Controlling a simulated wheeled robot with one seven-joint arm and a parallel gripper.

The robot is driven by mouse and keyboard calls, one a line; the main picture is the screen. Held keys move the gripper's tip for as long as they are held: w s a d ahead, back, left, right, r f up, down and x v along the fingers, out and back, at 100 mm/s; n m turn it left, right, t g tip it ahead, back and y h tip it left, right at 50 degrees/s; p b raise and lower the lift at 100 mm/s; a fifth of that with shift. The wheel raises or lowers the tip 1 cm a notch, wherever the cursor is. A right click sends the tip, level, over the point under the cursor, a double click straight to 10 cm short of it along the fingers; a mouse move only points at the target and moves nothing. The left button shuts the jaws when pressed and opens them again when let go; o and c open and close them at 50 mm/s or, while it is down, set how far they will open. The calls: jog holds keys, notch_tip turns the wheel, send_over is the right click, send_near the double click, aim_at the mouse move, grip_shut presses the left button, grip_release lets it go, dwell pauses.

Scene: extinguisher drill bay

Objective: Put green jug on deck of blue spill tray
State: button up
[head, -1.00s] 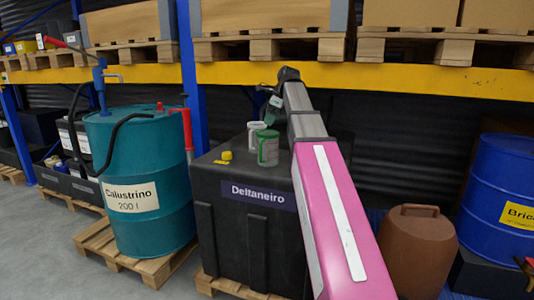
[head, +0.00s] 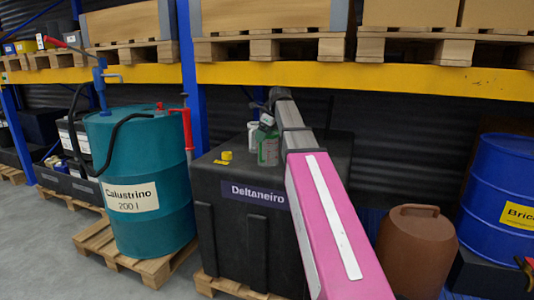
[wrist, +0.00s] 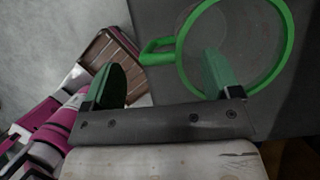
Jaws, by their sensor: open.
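The green jug (head: 268,151) stands upright on the black container labelled Deltaneiro (head: 240,230). My gripper (head: 267,122) is at the jug's top in the head view. In the wrist view, the jug's green rim (wrist: 288,40) and its side handle show from above. My gripper (wrist: 160,62) is open there, with one finger left of the handle and the other overlapping the jug's mouth. I cannot tell how deep that finger is. The blue spill tray cannot be made out for sure; a blue patch (head: 374,218) shows beside my arm.
A white container (head: 252,131) stands close behind the jug, and a small yellow item (head: 226,156) lies to its left. A teal drum (head: 140,180) is on the left. A brown canister (head: 416,250) and a blue drum (head: 500,180) stand right. A yellow shelf beam (head: 370,78) runs above.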

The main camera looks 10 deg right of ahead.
aim_at(266, 150)
jog(key=x, duration=0.2)
jog(key=shift+a+f, duration=0.1)
jog(key=shift+f, duration=0.2)
